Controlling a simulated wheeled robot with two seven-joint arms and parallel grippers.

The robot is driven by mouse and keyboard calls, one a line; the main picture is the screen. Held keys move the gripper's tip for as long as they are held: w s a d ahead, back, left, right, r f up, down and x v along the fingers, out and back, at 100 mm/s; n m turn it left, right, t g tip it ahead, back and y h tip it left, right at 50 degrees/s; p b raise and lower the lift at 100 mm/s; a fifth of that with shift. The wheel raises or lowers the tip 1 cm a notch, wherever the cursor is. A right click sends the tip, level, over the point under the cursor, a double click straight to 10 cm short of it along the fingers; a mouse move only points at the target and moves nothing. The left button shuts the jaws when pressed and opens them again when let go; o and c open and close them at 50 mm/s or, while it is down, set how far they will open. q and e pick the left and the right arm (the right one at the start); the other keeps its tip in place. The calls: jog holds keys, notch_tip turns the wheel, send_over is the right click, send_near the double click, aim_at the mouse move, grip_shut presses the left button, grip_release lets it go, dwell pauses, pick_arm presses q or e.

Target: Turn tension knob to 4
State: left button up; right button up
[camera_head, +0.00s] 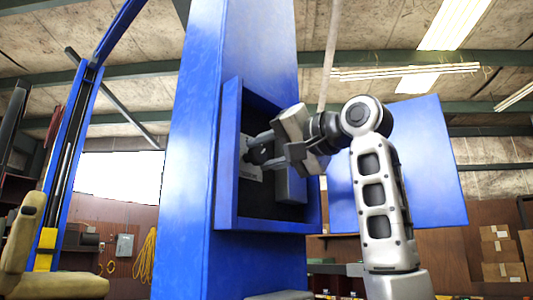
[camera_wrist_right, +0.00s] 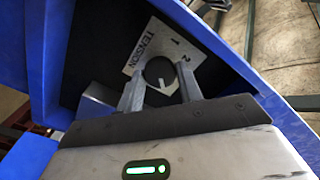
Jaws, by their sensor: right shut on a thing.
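The dark round tension knob (camera_wrist_right: 158,72) sits on a light dial plate (camera_wrist_right: 137,70) marked TENSION, with the figures 1 and 2 readable in the right wrist view. A white pointer mark shows on the knob; the figure it points at cannot be told. My right gripper (camera_wrist_right: 161,80) has one finger on each side of the knob and is shut on it. In the head view, my right gripper (camera_head: 262,149) reaches into the box on the blue column, and the dark knob (camera_head: 256,154) is partly covered by its fingers. My left gripper is not in view.
The blue box (camera_head: 228,155) has raised side walls close around my right gripper. Its blue door (camera_head: 433,150) stands open to the right, behind my right arm. A grey block (camera_head: 291,186) sits inside the box beside the plate.

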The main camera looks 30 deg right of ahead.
dwell(0.3)
jog(key=o, duration=1)
jog(key=shift+s+d, duration=0.1)
jog(key=shift+s, duration=0.15)
pick_arm(q)
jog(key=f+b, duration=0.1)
jog(key=b, duration=0.1)
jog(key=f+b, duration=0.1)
jog(key=b, duration=0.1)
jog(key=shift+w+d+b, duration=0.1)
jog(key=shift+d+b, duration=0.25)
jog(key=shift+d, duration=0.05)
pick_arm(e)
jog(key=v, duration=1.5)
jog(key=shift+s, duration=0.25)
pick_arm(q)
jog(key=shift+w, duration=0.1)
pick_arm(e)
jog(key=shift+d, duration=0.15)
